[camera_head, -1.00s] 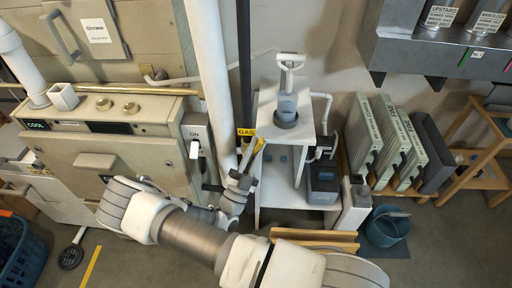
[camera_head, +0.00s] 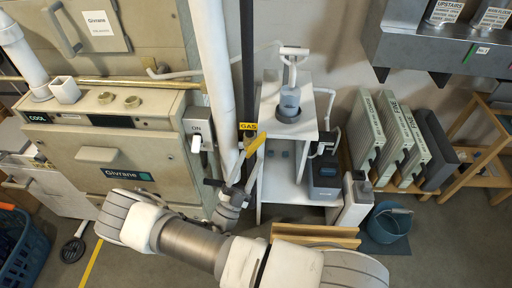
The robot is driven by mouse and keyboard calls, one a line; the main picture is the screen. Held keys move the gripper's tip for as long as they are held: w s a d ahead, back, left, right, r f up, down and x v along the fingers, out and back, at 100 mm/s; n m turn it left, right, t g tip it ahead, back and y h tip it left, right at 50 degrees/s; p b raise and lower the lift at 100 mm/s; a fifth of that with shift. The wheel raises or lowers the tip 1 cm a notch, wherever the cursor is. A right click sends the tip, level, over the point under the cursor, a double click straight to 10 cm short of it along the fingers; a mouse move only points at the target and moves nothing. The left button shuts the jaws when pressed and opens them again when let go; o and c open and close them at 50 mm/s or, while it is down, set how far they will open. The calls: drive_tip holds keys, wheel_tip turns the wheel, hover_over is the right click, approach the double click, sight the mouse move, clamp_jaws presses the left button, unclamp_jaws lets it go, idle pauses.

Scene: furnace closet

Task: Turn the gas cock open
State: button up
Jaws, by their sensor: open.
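The black gas pipe (camera_head: 247,70) runs down the wall with a yellow GAS tag (camera_head: 248,127) on it. Just below the tag, the gas cock's yellow lever (camera_head: 256,143) slants up to the right, away from the line of the pipe. The cock's body is mostly hidden behind the white pipe and my gripper. My gripper (camera_head: 238,188) is below the lever, near the foot of the white pipe. It is open and looks empty. Its fingertips are small and partly hidden, so I cannot tell whether they touch the lever.
The thick white pipe (camera_head: 212,80) stands just left of the gas pipe. The furnace (camera_head: 115,160) with an ON switch (camera_head: 198,130) is at left. A white stand (camera_head: 270,105) is close on the right.

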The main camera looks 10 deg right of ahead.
drive_tip(key=b+v, duration=0.1)
drive_tip(key=v, duration=1)
drive_tip(key=shift+c, duration=0.3)
